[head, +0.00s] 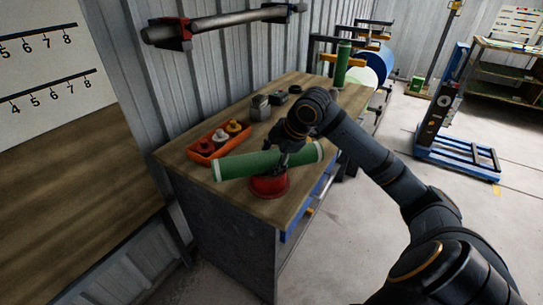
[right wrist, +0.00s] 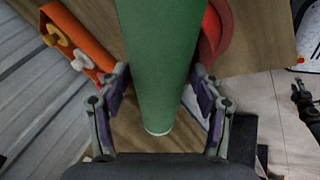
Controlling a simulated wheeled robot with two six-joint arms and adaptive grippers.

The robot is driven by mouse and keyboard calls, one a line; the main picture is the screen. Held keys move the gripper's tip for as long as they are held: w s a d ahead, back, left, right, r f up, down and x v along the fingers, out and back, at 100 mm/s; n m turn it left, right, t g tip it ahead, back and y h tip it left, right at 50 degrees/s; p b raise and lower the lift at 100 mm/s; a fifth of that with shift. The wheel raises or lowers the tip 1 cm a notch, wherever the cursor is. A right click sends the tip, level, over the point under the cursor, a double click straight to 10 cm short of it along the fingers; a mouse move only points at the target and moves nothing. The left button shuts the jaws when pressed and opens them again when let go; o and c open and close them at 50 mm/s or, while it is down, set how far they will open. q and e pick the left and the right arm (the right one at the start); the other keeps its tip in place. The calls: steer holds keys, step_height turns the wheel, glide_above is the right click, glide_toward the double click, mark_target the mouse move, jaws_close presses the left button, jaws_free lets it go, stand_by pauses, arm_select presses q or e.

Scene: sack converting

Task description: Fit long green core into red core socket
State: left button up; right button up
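The long green core (head: 245,165) lies nearly level, slightly tilted, across the front of the bench. It also fills the middle of the right wrist view (right wrist: 160,60). My right gripper (head: 288,147) is closed around it from above, with one finger on each side in the right wrist view (right wrist: 160,85). The red core socket (head: 269,187) stands on the bench below the core, which partly hides it. A dark claw-like part at the right edge of the right wrist view looks like my left gripper (right wrist: 304,98); its opening is unclear.
An orange tray (head: 203,157) with several small knobbed pieces lies behind the core. Dark and grey blocks (head: 261,108) stand farther back on the bench (head: 180,153). Another green core (head: 342,64) stands upright beyond. A blue lift stand (head: 455,150) is on the floor at right.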

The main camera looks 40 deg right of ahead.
mark_target(273, 155)
steer(key=shift+o, duration=1)
steer(key=shift+r, duration=0.1)
steer(key=b+v, duration=0.1)
steer(key=v, duration=0.3)
steer(key=shift+s+d+r, duration=0.1)
steer(key=shift+d+r, duration=0.05)
steer(key=shift+r, duration=0.2)
arm_select(q)
steer(key=w, duration=0.1)
steer(key=w+b, duration=0.1)
steer(key=w, duration=0.2)
steer(key=shift+w+f+b, duration=0.3)
steer(key=shift+f+b, duration=0.05)
steer(key=shift+f, duration=0.05)
arm_select(e)
steer(key=a+v, duration=0.1)
steer(key=v, duration=0.6)
steer(key=shift+d+r, duration=0.4)
steer(key=shift+r, duration=0.05)
steer(key=shift+s, duration=0.1)
